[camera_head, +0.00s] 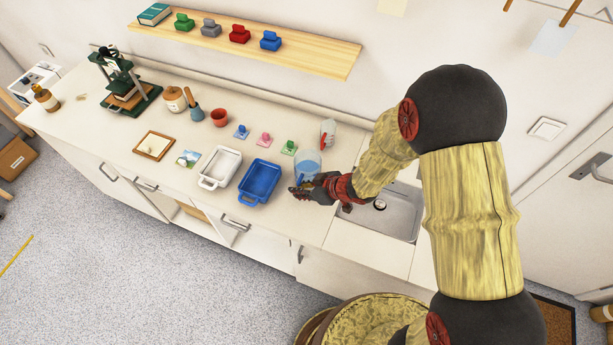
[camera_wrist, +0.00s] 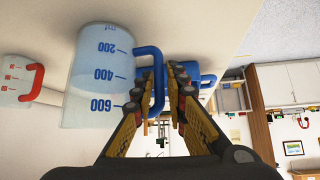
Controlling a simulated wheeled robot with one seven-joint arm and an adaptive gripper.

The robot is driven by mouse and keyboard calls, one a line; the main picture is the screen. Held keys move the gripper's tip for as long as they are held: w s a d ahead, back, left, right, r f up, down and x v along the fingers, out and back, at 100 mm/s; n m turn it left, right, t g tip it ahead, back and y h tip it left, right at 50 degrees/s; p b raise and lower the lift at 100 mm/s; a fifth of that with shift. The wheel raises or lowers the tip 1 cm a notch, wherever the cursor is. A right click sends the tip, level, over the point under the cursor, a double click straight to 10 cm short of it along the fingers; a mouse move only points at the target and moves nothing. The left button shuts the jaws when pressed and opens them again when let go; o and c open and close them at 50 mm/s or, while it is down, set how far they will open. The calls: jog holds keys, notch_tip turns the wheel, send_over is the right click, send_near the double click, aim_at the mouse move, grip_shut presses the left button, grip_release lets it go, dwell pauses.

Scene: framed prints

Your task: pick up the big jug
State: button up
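The big jug is clear with blue measuring marks and a blue handle. It stands on the counter in the head view (camera_head: 307,163), beside the sink, and fills the left of the wrist view (camera_wrist: 98,75). My gripper (camera_head: 303,190) is at the jug's near side. In the wrist view my gripper (camera_wrist: 166,78) has its fingers apart, close to the blue handle (camera_wrist: 155,70). The left finger overlaps the handle in the picture. Whether the fingers touch it I cannot tell. In the head view my gripper hides the handle.
A smaller jug with a red handle (camera_head: 327,133) stands behind the big jug. A blue tray (camera_head: 245,195) and a white tray (camera_head: 208,184) lie to the left. The sink (camera_head: 395,215) is to the right. Small coloured stamps stand behind the trays.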

jog(key=b+x, duration=0.1)
jog(key=x, duration=0.4)
jog(key=shift+w, duration=0.1)
grip_shut()
jog(key=shift+w+a+r, duration=0.1)
dwell(0.8)
jog(key=shift+r, duration=0.1)
jog(key=shift+r+p, duration=0.45)
jog(key=shift+r, duration=1.3)
jog(key=s+d+r+p, duration=0.3)
jog(key=s+d+r, duration=0.4)
jog(key=s, duration=0.5)
jog(key=shift+r, duration=1.1)
